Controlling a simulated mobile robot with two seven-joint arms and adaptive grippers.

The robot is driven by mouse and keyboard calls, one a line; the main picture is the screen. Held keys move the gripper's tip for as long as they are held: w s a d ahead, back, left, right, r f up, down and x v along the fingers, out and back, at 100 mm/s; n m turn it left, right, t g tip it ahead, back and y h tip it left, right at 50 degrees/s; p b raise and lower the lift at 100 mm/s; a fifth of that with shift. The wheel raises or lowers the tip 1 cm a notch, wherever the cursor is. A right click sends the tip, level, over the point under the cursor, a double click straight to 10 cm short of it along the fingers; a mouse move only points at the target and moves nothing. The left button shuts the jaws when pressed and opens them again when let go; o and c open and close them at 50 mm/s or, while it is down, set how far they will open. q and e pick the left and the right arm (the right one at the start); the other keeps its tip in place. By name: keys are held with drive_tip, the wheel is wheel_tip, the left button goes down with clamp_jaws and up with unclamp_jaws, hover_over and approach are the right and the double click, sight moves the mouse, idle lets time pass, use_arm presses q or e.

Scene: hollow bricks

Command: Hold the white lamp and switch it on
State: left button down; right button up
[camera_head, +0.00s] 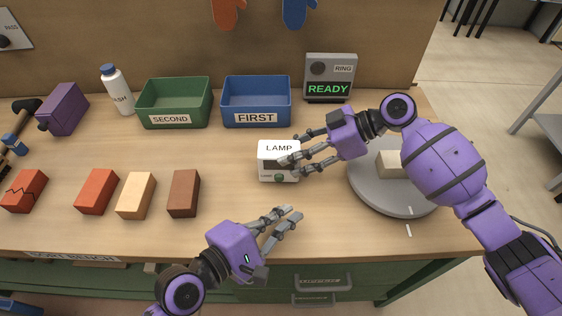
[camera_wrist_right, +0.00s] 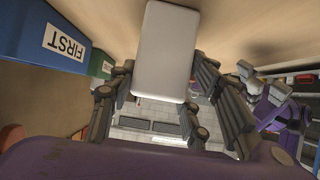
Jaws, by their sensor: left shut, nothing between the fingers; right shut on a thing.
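The white lamp (camera_head: 266,167) is a small box labelled LAMP at the middle of the bench. A dark panel and a green round button (camera_head: 279,178) are on its front. My right gripper (camera_head: 290,160) comes from the right and is shut on the lamp, its fingers covering part of the front and right side. In the right wrist view the lamp (camera_wrist_right: 165,50) is a plain white face between the fingers (camera_wrist_right: 160,105). My left gripper (camera_head: 289,212) is shut and empty, in front of the lamp and below it in the head view, apart from it.
Behind stand a green SECOND bin (camera_head: 173,102), a blue FIRST bin (camera_head: 256,101) and a RING panel reading READY (camera_head: 329,80). Several bricks (camera_head: 97,191) lie to the left. A grey round turntable (camera_head: 370,196) bearing a pale block (camera_head: 389,164) is on the right.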

idle(0.4)
drive_tip(key=o, duration=1.1)
drive_tip(key=v, duration=1.2)
drive_tip(key=shift+f, duration=0.1)
